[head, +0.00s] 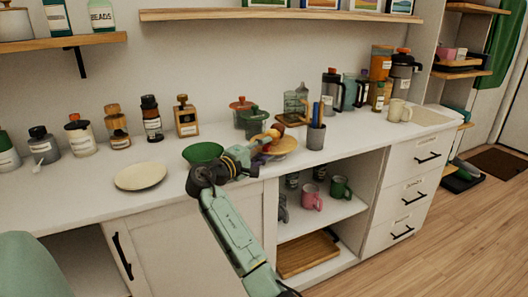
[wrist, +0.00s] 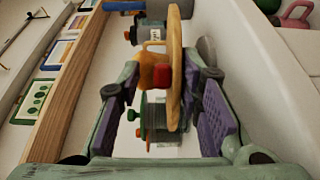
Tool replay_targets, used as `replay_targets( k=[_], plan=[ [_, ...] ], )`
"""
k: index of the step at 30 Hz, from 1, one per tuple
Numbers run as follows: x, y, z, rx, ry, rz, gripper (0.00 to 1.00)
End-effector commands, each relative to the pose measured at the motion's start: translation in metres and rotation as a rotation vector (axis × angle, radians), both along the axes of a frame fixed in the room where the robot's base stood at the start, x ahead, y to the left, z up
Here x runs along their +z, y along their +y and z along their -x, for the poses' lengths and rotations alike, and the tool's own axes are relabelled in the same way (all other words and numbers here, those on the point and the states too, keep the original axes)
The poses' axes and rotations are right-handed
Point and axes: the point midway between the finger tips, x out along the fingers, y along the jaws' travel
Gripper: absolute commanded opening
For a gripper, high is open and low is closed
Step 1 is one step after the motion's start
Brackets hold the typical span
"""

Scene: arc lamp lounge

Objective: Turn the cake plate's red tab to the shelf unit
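The cake plate (head: 288,147) is a round wooden disc on the counter, right of the green bowl. A yellow-orange item (wrist: 148,68) is on the plate's upper side. My gripper (wrist: 168,112) is open, its purple-padded fingers on either side of the rim and tab, with gaps visible. In the head view my gripper (head: 262,144) is at the plate's left side and partly hides it. The shelf unit (head: 462,68), with wooden shelves, is at the far right.
A green bowl (head: 203,153) and a cream plate (head: 141,177) lie left of my gripper. Green pots (head: 253,120) stand behind the cake plate, and a grey pen cup (head: 316,136) is close on its right. Open cubbies with mugs (head: 312,198) lie below.

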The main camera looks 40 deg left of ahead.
Motion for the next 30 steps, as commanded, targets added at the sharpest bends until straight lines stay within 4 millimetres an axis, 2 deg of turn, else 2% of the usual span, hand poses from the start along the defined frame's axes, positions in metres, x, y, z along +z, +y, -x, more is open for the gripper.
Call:
replay_targets(
  k=[1, 3, 20, 25, 30],
  plan=[
    [0.005, 0.0, 0.0, 0.0, -0.008, -0.004, 0.31],
    [0.004, 0.0, 0.0, 0.0, -0.006, -0.003, 0.33],
    [-0.002, 0.0, 0.002, -0.001, 0.002, 0.004, 0.33],
    [-0.003, 0.001, 0.02, 0.002, 0.002, 0.004, 0.33],
    [-0.003, 0.001, 0.056, 0.003, 0.003, 0.004, 0.33]
  ],
)
